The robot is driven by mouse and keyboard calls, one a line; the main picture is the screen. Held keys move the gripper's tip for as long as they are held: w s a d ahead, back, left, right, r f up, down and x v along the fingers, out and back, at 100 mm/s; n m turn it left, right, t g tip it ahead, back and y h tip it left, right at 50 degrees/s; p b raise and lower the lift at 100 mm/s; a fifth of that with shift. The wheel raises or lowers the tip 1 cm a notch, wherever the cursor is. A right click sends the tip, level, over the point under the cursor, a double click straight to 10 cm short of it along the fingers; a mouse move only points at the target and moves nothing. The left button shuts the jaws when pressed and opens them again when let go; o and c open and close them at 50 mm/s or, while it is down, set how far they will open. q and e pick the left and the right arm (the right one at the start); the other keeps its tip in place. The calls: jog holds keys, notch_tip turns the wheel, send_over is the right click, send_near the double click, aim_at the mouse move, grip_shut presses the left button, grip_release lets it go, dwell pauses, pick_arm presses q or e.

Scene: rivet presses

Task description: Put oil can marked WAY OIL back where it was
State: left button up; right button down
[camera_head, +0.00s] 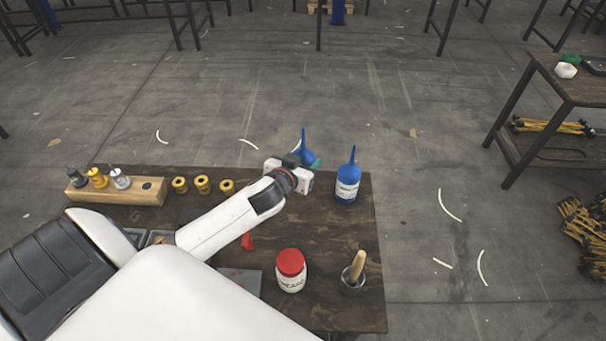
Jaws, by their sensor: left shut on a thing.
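My left gripper (299,173) reaches over the back of the dark wooden table and is shut on a blue oil can (306,152). Only the top and spout of this can show above the gripper; its body and any label are hidden. I cannot tell whether its base touches the table. A second blue oil can (347,182) with a white label stands upright to the right, apart from the gripper. Its label is too small to read, so I cannot tell which can is marked WAY OIL. My right gripper is not in view.
A wooden block (128,192) with several small bottles and several yellow spools (202,184) stand at the back left. A red-lidded white jar (291,272) and a cup with a wooden handle (353,275) stand in front. Bare tabletop lies between the labelled can and the cup.

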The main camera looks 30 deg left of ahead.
pick_arm(q)
jog(key=shift+f, duration=2.25)
jog(key=o, duration=0.7)
jog(key=shift+f, duration=0.2)
jog(key=o, duration=0.4)
jog(key=shift+r, duration=0.1)
jog(key=shift+s+d+r, duration=0.1)
jog(key=shift+s, duration=0.05)
jog(key=b+v, duration=0.1)
jog(key=v, duration=1)
jog(key=shift+s+r, duration=0.25)
